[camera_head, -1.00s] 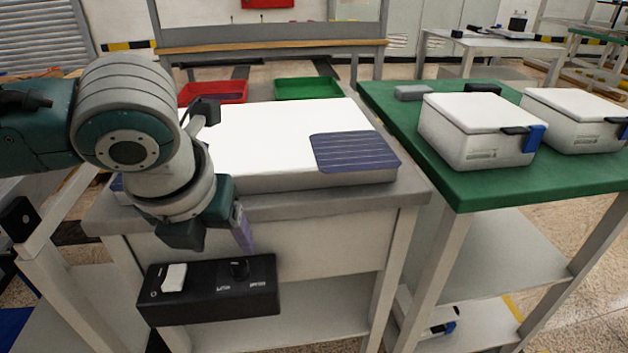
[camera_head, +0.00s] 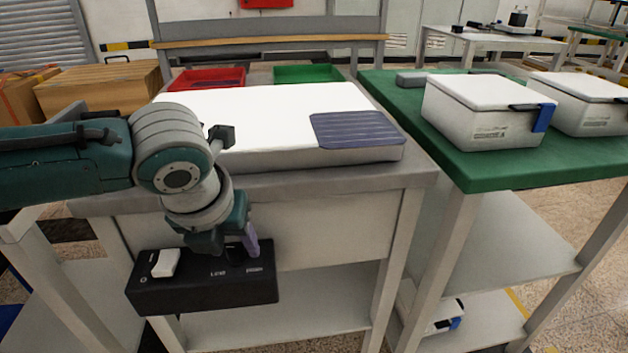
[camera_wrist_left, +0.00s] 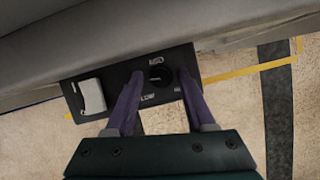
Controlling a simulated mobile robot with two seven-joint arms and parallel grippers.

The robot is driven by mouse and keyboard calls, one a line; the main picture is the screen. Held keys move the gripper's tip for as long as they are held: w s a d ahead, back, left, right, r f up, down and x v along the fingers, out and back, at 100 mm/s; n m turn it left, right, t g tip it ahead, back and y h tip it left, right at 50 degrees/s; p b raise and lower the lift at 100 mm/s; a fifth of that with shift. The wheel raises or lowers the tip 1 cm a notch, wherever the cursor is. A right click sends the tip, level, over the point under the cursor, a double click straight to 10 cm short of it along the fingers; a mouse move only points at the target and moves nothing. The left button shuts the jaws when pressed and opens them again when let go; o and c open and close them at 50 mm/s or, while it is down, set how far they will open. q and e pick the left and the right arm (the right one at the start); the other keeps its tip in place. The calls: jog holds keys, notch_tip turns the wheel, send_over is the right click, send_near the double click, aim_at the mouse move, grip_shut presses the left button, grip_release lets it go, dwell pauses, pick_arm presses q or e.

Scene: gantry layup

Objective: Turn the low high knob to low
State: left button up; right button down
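The black control box (camera_head: 200,295) is on the front of the white-topped table. It carries a white rocker switch (camera_head: 166,262) at its left and LOW and HIGH lettering at its right. My left gripper (camera_head: 240,248) is at the box's right half and hides the knob in the head view. In the left wrist view the round black knob (camera_wrist_left: 159,75) lies between the two purple fingertips of my open left gripper (camera_wrist_left: 160,78), with a gap on each side. Whether they touch it and where it points is unclear. My right gripper is not in view.
The table edge (camera_head: 330,180) overhangs just above the box. A white slab with a blue-grey pad (camera_head: 358,130) lies on top. A green table (camera_head: 485,170) with white lidded boxes (camera_head: 480,112) stands at right. Red and green trays and cardboard boxes (camera_head: 100,88) are behind.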

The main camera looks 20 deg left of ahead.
pick_arm(q)
grip_shut()
dwell(0.4)
jog(key=shift+d+r+n+y+p, duration=0.15)
jog(key=shift+n+y+p, duration=0.15)
jog(key=shift+n+p, duration=0.75)
jog(key=shift+n+g+p, duration=0.4)
jog(key=shift+n, duration=0.45)
jog(key=shift+w+n+g+y, duration=0.1)
jog(key=shift+n+g+y, duration=0.3)
jog(key=shift+n, duration=0.6)
jog(key=shift+n+y, duration=0.3)
jog(key=shift+n, duration=0.5)
jog(key=shift+w+f+n+g, duration=0.1)
jog(key=shift+n+g, duration=0.3)
jog(key=shift+n, duration=0.5)
jog(key=shift+w+f+n+g, duration=0.1)
jog(key=shift+n+g, duration=0.3)
jog(key=shift+n, duration=0.5)
jog(key=shift+s+y, duration=0.1)
jog(key=shift+y, duration=0.2)
